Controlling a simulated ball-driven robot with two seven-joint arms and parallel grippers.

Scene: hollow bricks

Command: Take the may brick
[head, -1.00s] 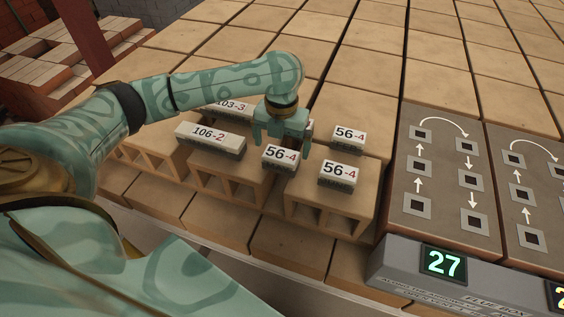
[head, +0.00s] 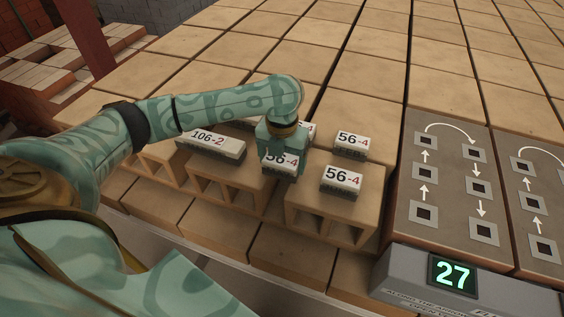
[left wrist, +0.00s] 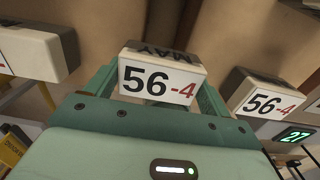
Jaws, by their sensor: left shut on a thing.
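The may brick (head: 275,164) is a small white block with a "56-4" front label, at the near edge of a tan hollow brick (head: 232,186). In the left wrist view it (left wrist: 158,84) shows "MAY" on its adjoining side. My left gripper (head: 283,160) comes down over it from above, one finger on each side, shut on it. I see no clear gap under the brick, and cannot tell whether it still touches the hollow brick. My right gripper is in neither view now.
Two more "56-4" blocks stand to the right, one near (head: 341,181) and one farther back (head: 351,143). A "106-2" block (head: 212,144) lies to the left. Another white block (head: 309,129) is mostly hidden behind my gripper. A grey box (head: 420,280) displays "27".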

